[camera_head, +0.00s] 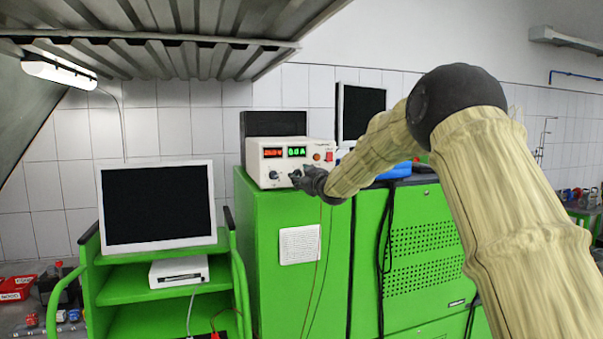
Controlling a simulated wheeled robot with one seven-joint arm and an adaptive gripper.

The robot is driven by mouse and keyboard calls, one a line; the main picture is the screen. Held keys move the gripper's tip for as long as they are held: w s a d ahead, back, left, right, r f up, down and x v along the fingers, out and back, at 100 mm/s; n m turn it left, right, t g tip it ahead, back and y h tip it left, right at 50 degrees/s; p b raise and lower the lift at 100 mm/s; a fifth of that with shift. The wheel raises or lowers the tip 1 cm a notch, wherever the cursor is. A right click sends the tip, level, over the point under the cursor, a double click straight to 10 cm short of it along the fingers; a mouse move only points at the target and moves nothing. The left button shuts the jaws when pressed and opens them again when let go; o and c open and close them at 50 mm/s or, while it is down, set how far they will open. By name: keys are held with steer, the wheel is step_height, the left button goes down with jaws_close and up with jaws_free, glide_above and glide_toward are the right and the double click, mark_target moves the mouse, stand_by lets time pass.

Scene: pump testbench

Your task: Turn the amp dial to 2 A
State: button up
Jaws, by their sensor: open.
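The power supply (262,172) is a pale box on top of the green cabinet. Its red display (273,153) is lit, and its green display (297,151) appears to read 0.0 A. A dark knob (274,175) shows at the lower left of its front panel. My gripper (296,175) is dark and open, right at the front panel below the green display. It covers that part of the panel, so the dial there is hidden. I cannot tell whether the fingers touch the dial.
A green cabinet (277,215) stands under the power supply, with a paper sheet on its front. A monitor (157,203) on a green cart is at left. A blue object (394,171) lies right of the supply, partly behind my arm. A ribbed metal shelf (160,45) hangs overhead.

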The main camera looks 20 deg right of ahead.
steer(key=shift+w, duration=0.3)
jaws_close()
steer(key=shift+f, duration=0.1)
